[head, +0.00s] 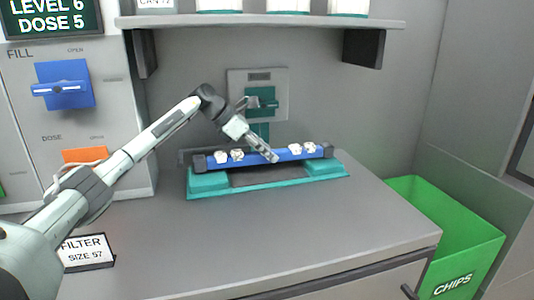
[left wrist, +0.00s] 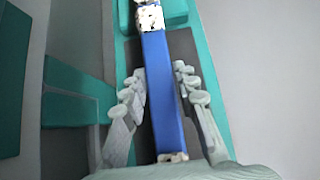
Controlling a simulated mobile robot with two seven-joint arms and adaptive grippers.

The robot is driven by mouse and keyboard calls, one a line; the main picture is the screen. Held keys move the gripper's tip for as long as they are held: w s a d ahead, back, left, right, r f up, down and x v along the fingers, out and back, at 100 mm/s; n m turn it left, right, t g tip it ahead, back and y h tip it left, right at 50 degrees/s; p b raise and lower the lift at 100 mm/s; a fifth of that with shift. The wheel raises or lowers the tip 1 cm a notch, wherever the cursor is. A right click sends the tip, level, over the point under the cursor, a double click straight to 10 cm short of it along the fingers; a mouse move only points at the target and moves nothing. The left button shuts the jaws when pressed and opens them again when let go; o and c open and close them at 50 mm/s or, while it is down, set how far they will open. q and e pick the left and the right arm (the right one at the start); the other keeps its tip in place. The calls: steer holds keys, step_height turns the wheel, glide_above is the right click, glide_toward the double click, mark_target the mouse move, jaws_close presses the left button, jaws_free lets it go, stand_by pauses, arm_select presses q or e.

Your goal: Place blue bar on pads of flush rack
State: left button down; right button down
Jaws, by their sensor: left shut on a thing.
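The blue bar (head: 286,155) has dark ends and white speckled pieces along it. It spans the teal flush rack (head: 270,187), with its ends over the left pad (head: 208,181) and the right pad (head: 325,168). I cannot tell whether it touches the pads. My left gripper (head: 272,157) is at the middle of the bar and shut on it. In the left wrist view, the fingers lie on both sides of the bar (left wrist: 163,85), and a white speckled piece (left wrist: 151,17) shows farther along. My right gripper is not in view.
A wall plate with a teal fixture (head: 262,98) is behind the rack. A shelf (head: 260,21) hangs above. A control panel with a blue handle (head: 64,88) is at left, a FILTER sign (head: 88,252) at front left, a green CHIPS bin (head: 455,245) at right.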

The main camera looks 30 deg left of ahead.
mark_target(249, 153)
arm_select(q)
steer(key=shift+f, duration=0.3)
steer(key=c, duration=1.2)
jaws_free()
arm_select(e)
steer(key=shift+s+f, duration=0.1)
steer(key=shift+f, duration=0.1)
arm_select(q)
steer(key=shift+s+a+r, duration=0.25)
steer(key=shift+s+r, duration=0.05)
steer(key=b+v, duration=0.1)
steer(key=v, duration=0.5)
steer(key=shift+s+r, duration=0.15)
steer(key=shift+r, duration=0.1)
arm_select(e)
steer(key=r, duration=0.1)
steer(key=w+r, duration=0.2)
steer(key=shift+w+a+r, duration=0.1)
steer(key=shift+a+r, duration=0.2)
